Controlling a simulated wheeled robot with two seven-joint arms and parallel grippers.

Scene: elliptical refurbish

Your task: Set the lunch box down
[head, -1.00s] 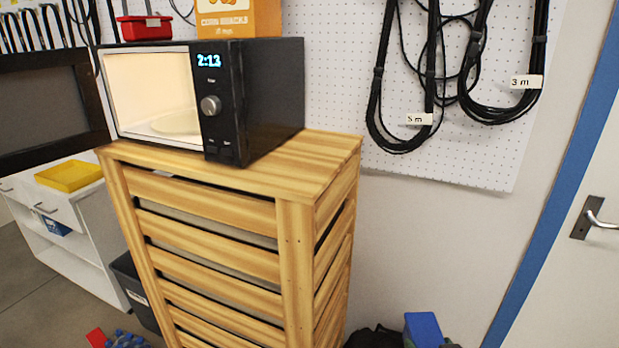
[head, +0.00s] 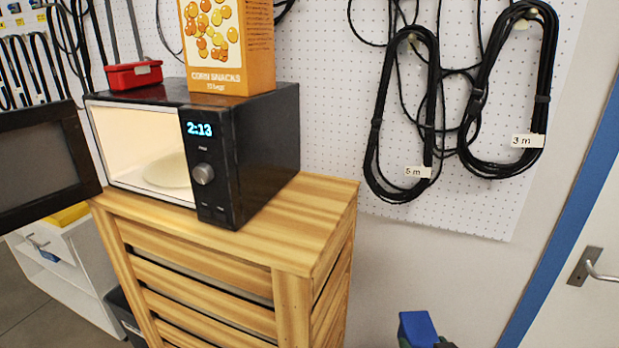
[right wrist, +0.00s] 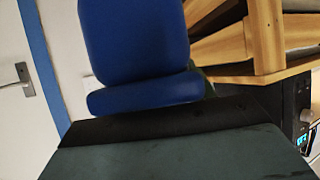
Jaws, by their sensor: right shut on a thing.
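A blue object (head: 418,328), apparently the lunch box, shows at the bottom edge of the head view, right of the wooden stand. My right gripper (head: 444,343) is a small dark piece beside it, mostly cut off by the frame. In the right wrist view the blue object (right wrist: 135,45) fills the upper middle, rounded with a lip along its lower edge. It lies against a dark slab in the foreground, and my right gripper is shut on it. The fingertips are not clear. My left gripper is not in view.
A black microwave (head: 265,145) with its door (head: 40,155) open and an empty, lit inside stands on the slatted wooden stand (head: 285,235). A snack box (head: 250,75) and red box (head: 133,75) sit on it. The stand's front right top is clear. Cables hang behind.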

